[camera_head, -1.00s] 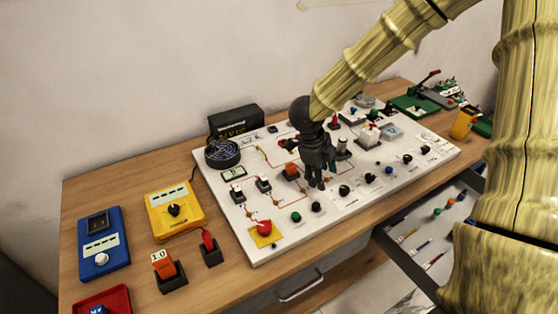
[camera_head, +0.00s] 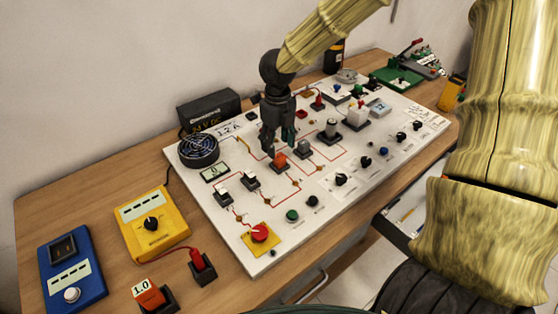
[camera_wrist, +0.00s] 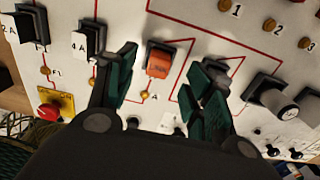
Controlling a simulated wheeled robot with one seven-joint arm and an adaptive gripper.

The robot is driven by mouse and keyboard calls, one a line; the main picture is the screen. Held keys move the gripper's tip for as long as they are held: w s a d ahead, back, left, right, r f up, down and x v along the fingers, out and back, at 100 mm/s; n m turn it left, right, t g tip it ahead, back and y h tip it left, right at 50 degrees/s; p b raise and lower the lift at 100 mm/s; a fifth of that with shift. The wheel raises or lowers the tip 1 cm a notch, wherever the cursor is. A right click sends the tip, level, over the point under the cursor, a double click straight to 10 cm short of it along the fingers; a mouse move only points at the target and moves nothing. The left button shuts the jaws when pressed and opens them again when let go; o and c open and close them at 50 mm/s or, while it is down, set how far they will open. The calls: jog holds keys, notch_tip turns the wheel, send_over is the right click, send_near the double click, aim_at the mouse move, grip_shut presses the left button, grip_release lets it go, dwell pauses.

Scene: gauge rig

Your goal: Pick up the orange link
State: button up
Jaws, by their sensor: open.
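The orange link (camera_head: 281,160) sits upright in a dark socket on the white panel, on a red printed line. My gripper (camera_head: 279,146) is above and just behind it, pointing down. In the wrist view the orange link (camera_wrist: 160,60) shows between the two green-padded fingers of my gripper (camera_wrist: 163,68), nearer the left one.
A red knob (camera_head: 260,233) is at the panel's front. A 1.0 orange block (camera_head: 149,295) and yellow meter (camera_head: 152,224) stand on the table.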

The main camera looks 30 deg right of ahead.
aim_at(279, 155)
jog(key=shift+s+f+p, duration=0.1)
jog(key=shift+f+p, duration=0.45)
jog(key=shift+f, duration=2.15)
jog(key=c, duration=1)
